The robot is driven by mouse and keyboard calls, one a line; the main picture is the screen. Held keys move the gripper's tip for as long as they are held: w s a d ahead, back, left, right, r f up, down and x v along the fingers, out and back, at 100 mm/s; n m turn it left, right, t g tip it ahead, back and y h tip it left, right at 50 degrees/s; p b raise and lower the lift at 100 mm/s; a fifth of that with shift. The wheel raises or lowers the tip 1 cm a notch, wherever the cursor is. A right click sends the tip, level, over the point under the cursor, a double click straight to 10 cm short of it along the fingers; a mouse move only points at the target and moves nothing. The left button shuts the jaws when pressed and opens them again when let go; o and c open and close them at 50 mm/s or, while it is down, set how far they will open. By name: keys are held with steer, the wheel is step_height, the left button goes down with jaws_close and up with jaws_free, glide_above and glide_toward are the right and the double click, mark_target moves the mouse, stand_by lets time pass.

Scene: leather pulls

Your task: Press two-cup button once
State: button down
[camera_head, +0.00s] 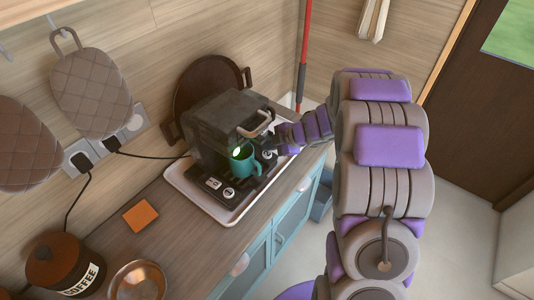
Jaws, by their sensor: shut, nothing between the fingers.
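A dark grey coffee machine (210,122) stands on a white tray (183,190) on the counter. A teal cup (243,164) sits under its spout, beside a small green light. The front base of the machine carries round button icons, one pale (214,183) and another (229,193) to its right; I cannot tell which is the two-cup button. My gripper (267,148) is at the machine's right side, just right of the cup, shut and empty. Its fingertips are small and partly hidden, so contact with the machine is unclear.
A dark round tray (197,78) leans on the wall behind the machine. An orange square (141,216), a coffee jar (62,262) and a metal bowl (138,281) are at the front left. Cables run from the wall sockets (80,158). Teal cabinets (287,228) lie below the counter edge.

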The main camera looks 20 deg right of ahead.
mark_target(270, 155)
stand_by(0.4)
steer(key=shift+f, duration=0.35)
steer(key=shift+f, duration=0.4)
stand_by(0.6)
stand_by(0.3)
steer(key=shift+r+p, duration=0.85)
step_height(270, 155, up, 5)
steer(key=p, duration=0.5)
steer(key=shift+s+f, duration=0.1)
stand_by(0.7)
